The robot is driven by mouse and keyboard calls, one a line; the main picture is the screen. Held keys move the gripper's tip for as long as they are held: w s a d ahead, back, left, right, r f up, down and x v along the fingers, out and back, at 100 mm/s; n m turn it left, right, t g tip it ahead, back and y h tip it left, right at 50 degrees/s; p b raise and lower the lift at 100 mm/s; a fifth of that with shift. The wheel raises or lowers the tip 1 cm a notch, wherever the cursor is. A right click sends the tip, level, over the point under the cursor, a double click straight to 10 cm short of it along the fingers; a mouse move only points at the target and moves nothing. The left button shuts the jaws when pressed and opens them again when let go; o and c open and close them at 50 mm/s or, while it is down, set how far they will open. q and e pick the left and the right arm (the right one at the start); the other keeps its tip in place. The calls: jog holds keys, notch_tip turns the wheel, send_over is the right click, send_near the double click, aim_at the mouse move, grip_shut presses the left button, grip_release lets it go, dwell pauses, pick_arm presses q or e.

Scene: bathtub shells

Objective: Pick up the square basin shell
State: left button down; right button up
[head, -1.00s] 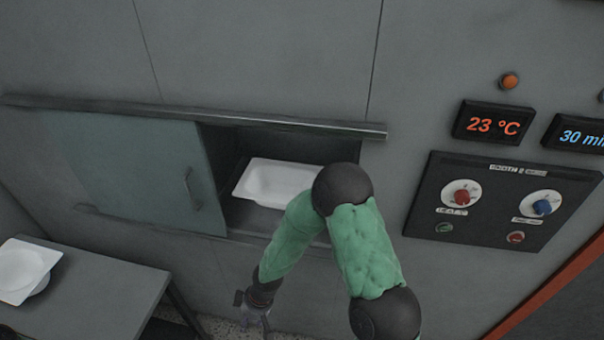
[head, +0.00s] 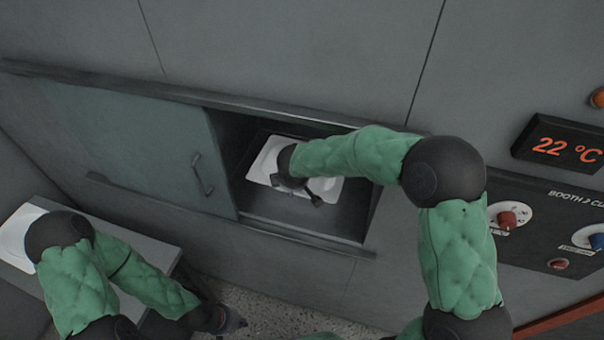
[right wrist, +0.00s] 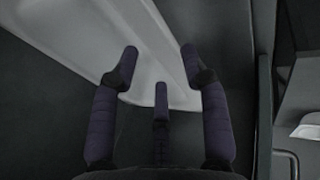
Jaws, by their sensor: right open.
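A white shell (head: 265,162) with a rounded-rectangular rim lies inside the open wall compartment, partly covered by my right gripper. Another white shell (head: 14,240) lies on the grey table at the left, partly covered by my left arm. My right gripper (head: 308,190) is inside the compartment over the first shell. In the right wrist view, my right gripper (right wrist: 160,62) is open, its fingertips at the pale shell's edge (right wrist: 85,22); I cannot tell whether they touch it. My left gripper (head: 228,322) hangs low beside the table, its fingers too dark to read.
The compartment (head: 330,217) has a sliding door (head: 150,150) pushed left and a rail above. The grey table (head: 150,250) stands at the left. A control panel (head: 535,215) with knobs and a temperature display (head: 560,145) are on the wall at right. Speckled floor shows below.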

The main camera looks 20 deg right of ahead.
jog(key=b+x, duration=0.1)
jog(key=x, duration=0.6)
jog(key=shift+f, duration=0.2)
grip_shut()
jog(key=shift+r, duration=0.1)
